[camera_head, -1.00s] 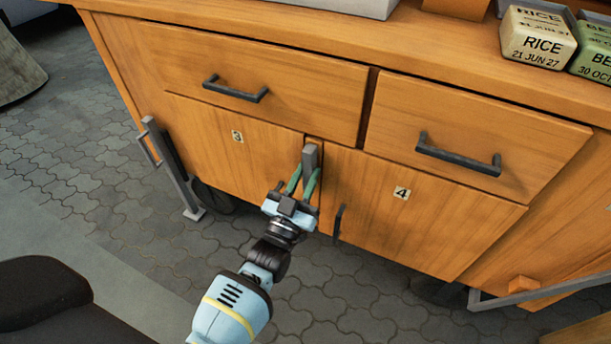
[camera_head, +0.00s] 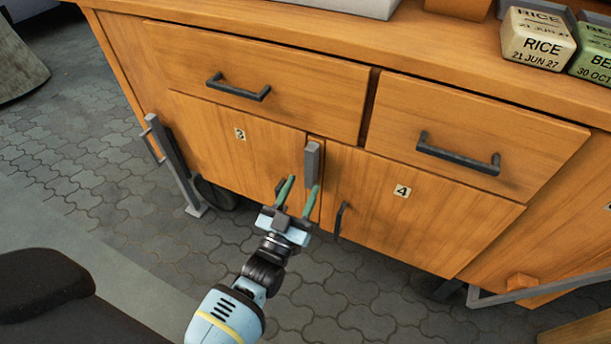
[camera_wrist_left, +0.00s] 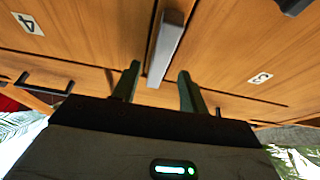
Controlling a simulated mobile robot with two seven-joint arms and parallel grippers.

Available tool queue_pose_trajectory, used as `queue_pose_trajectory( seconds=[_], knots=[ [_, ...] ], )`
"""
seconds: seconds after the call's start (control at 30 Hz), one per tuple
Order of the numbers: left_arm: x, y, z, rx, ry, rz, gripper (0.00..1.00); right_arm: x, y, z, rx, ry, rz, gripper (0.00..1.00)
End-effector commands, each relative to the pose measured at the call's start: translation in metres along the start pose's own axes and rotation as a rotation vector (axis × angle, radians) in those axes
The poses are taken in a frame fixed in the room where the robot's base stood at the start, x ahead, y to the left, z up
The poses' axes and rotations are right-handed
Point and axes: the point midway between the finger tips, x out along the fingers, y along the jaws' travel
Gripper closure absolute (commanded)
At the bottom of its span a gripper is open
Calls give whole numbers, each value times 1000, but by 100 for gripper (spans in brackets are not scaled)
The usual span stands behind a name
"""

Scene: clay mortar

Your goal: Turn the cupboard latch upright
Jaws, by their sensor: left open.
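The grey cupboard latch (camera_head: 312,163) stands upright at the seam between the doors marked 3 and 4. It also shows in the left wrist view (camera_wrist_left: 166,48), lying between the lines of my two fingers. My left gripper (camera_head: 301,187) is open, its green fingers just below and in front of the latch. In the left wrist view the left gripper (camera_wrist_left: 157,88) has a finger on either side of the latch's near end, with gaps showing. Nothing is held. My right gripper is in neither view.
Door 3 (camera_head: 225,140) and door 4 (camera_head: 420,215) have dark handles; the door 4 handle (camera_head: 340,219) is close to my gripper. Drawers with bar handles (camera_head: 237,87) are above. A grey metal bar (camera_head: 175,165) stands at the left. The paved floor in front is clear.

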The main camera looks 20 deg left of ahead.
Motion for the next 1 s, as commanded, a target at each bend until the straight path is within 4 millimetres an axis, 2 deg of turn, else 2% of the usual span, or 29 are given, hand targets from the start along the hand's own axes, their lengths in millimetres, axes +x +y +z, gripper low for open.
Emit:
queue_pose_trajectory(
  seconds=[0.1,0.3,0.87,1.0],
  knots=[
    [-19,0,-1,0,-1,0,56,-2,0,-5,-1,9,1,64],
    [-36,0,-1,0,0,0,56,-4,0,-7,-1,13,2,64],
    [-38,0,0,-1,0,0,56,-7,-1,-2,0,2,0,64],
    [-52,-2,7,2,-44,3,56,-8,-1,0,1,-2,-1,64]
  ],
)
